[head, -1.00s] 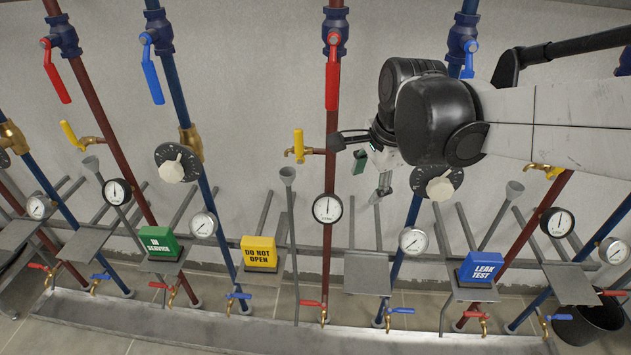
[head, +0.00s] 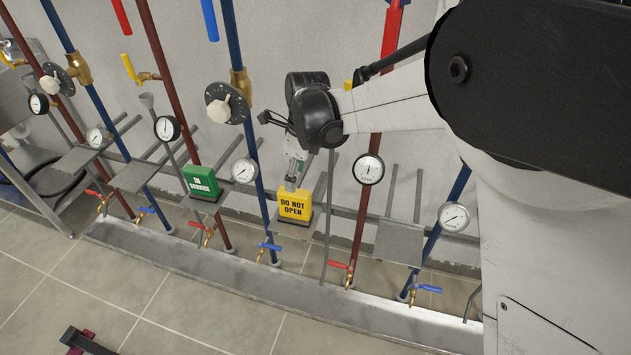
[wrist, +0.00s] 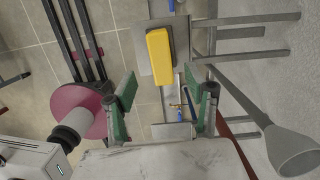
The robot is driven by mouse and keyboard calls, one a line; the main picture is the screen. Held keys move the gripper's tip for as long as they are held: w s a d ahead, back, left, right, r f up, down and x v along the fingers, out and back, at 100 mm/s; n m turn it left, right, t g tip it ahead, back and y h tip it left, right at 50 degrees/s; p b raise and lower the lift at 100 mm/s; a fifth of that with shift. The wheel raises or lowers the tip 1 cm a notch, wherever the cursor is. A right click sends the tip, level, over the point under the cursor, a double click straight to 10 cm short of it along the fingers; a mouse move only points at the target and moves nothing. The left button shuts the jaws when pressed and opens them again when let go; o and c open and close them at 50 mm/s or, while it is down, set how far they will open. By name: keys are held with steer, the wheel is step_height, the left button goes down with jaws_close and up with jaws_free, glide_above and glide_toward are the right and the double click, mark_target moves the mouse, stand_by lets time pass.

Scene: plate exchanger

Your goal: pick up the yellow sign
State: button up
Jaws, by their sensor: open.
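The yellow sign (head: 295,205), a block reading "DO NOT OPEN", stands on a small grey shelf plate in front of the pipes. In the wrist view the yellow sign (wrist: 159,56) shows from above as a yellow bar on its plate (wrist: 143,50), beyond the fingertips. My gripper (head: 292,183) hangs just above and slightly left of the sign in the head view. In the wrist view my gripper (wrist: 164,92) has its two green-padded fingers spread apart with nothing between them. Whether a fingertip touches the sign cannot be told from the head view.
A green "IN SERVICE" sign (head: 202,183) stands on the plate to the left. A gauge (head: 369,169) and red pipe are right of the yellow sign. A grey funnel (wrist: 291,150) is at the right in the wrist view. An empty plate (head: 399,243) is further right.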

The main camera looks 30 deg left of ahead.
mark_target(293, 205)
steer(key=f, duration=0.2)
steer(key=f+b, duration=0.1)
steer(key=f, duration=0.2)
steer(key=a+f, duration=0.1)
steer(key=f, duration=0.1)
steer(key=shift+s+f+b, duration=0.1)
steer(key=shift+f+b, duration=0.1)
steer(key=shift+b, duration=0.15)
steer(key=shift+a+f+b, duration=0.1)
steer(key=shift+f+b, duration=0.85)
steer(key=shift+f, duration=1.75)
jaws_close()
